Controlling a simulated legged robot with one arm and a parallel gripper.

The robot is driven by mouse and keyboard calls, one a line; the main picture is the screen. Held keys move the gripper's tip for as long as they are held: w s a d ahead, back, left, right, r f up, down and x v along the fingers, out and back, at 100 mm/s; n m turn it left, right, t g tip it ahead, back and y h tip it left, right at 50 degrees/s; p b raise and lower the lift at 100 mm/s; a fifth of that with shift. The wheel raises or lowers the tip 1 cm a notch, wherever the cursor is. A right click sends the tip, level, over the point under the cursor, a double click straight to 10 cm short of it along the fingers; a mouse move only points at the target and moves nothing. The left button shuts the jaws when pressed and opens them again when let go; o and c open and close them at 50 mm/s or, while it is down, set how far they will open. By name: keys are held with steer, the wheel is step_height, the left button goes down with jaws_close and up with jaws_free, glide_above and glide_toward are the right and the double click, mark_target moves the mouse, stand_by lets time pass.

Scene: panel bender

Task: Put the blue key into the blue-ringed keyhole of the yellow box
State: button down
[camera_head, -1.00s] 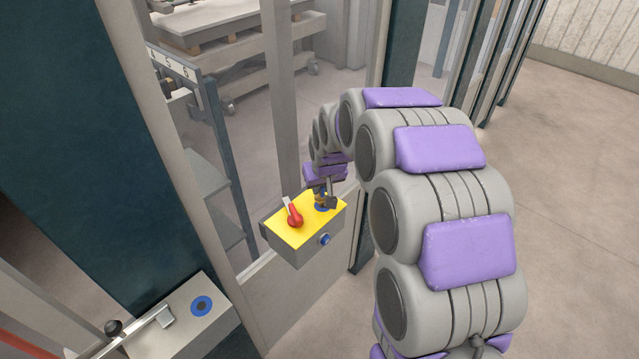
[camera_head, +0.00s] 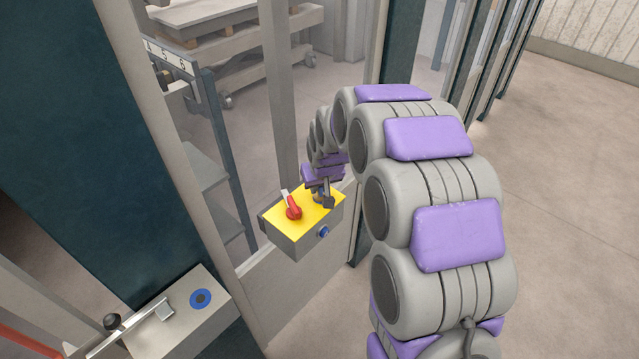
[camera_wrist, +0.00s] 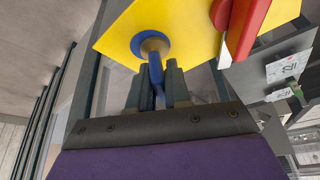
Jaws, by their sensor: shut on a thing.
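The yellow-topped box (camera_head: 318,209) is mounted on the fence frame, with a red switch handle (camera_head: 293,208) on its yellow face. In the wrist view the blue-ringed keyhole (camera_wrist: 139,50) is on the yellow face (camera_wrist: 115,40). The blue key (camera_wrist: 155,76) stands out from the ring's centre toward my gripper (camera_wrist: 155,82). My gripper's fingers are shut on the key's blue part. The key's front end meets the keyhole; how deep it sits cannot be told. In the head view my gripper (camera_head: 326,198) is over the box's right part and hides the key and ring.
A blue button (camera_head: 323,232) is on the box's front side. The red handle (camera_wrist: 245,25) is close right of my fingers in the wrist view. A grey box with a blue ring (camera_head: 201,299) and a latch handle (camera_head: 135,335) is at lower left. Open floor lies right.

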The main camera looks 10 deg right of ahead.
steer(key=shift+a, duration=0.1)
steer(key=c, duration=1)
jaws_free()
steer(key=shift+a, duration=0.25)
steer(key=shift+d, duration=0.15)
steer(key=shift+s+r, duration=0.1)
steer(key=shift+r, duration=0.2)
steer(key=p+v, duration=0.2)
steer(key=v, duration=1.4)
steer(key=shift+s+r, duration=0.2)
steer(key=shift+r, duration=0.1)
steer(key=s+f+g+b, duration=0.1)
steer(key=s+f+g, duration=0.2)
steer(key=s, duration=1.4)
steer(key=s+f+m+g+b, duration=0.1)
steer(key=s+f+g, duration=0.2)
steer(key=s, duration=1.5)
steer(key=shift+s+d+f+b, duration=0.3)
steer(key=shift+f, duration=0.45)
